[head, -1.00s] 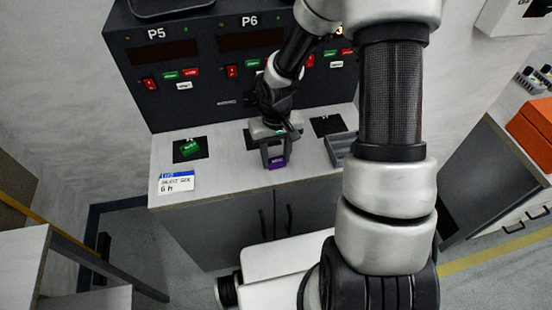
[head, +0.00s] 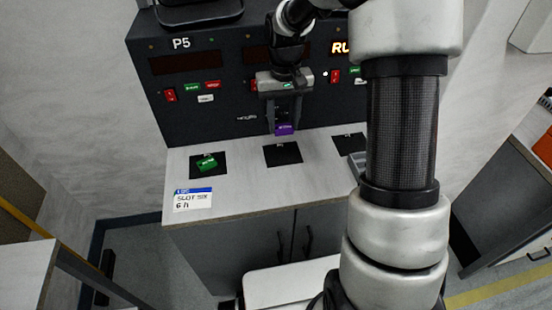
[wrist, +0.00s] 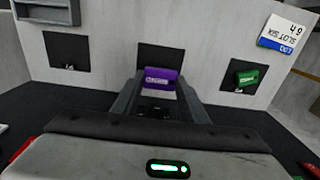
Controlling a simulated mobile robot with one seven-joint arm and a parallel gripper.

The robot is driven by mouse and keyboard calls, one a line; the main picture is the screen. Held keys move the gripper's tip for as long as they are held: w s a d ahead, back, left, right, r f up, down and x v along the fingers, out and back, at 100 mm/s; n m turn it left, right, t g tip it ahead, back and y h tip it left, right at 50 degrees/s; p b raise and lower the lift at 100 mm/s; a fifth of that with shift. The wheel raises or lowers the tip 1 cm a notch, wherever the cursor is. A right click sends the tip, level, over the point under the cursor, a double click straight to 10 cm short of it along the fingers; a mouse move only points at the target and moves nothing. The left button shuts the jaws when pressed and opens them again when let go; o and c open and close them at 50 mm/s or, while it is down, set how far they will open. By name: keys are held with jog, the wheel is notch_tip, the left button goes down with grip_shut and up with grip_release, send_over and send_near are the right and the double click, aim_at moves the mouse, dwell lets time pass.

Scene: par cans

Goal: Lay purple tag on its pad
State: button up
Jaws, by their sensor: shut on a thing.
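The purple tag (head: 284,129) is held between the fingertips of my gripper (head: 285,122), in front of the dark panel and above the counter. In the wrist view the purple tag (wrist: 161,78) sits between the two fingers, with pale print on its face. My gripper is shut on it. A black pad (head: 283,155) lies bare on the counter just below the tag in the head view. The same middle pad (wrist: 160,54) shows partly behind the tag in the wrist view. The tag is apart from the pad.
A green tag (head: 208,162) lies on the left black pad. A white and blue slot card (head: 193,200) lies near the counter's front edge. A right black pad (head: 347,142) is bare, with a grey tray (head: 357,162) beside it. The panel (head: 200,110) stands close behind.

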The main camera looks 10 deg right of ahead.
aim_at(283, 155)
notch_tip(283, 155, down, 10)
jog(key=shift+w+r+b, duration=0.1)
jog(key=shift+r+b, duration=0.1)
jog(key=shift+b, duration=0.5)
jog(key=shift+f, duration=0.1)
jog(key=shift+f, duration=0.15)
jog(key=o, duration=1)
